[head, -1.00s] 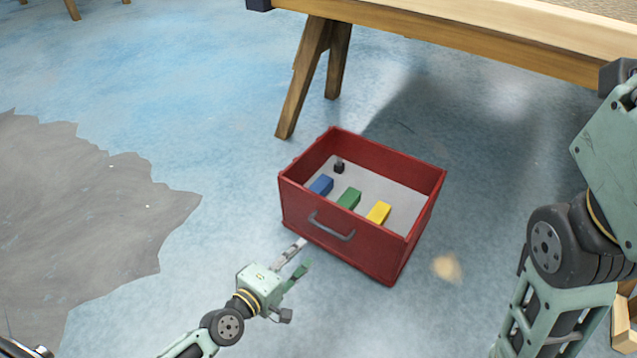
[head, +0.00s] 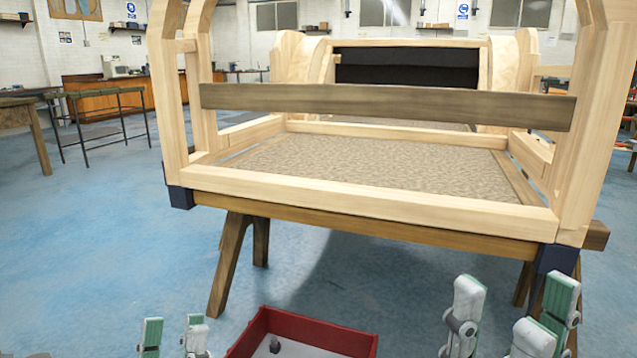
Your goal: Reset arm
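My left gripper (head: 173,333) is at the bottom left of the head view. Its two green-and-grey fingers point up and stand apart, with nothing between them. My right gripper (head: 508,305) is at the bottom right, larger in the picture, its fingers also up and spread with nothing held. The arms behind both grippers are cut off by the bottom edge. A red box (head: 318,332) lies between the grippers at the bottom edge; only its far part shows, with a small dark object (head: 275,344) inside.
A wooden bodyframe (head: 380,200) with a dark crossboard (head: 390,106) stands on wooden trestles ahead, beyond the grippers. Blue floor (head: 90,240) is open to the left. A metal-legged table (head: 105,95) and an orange-brown workbench (head: 105,90) are further back left.

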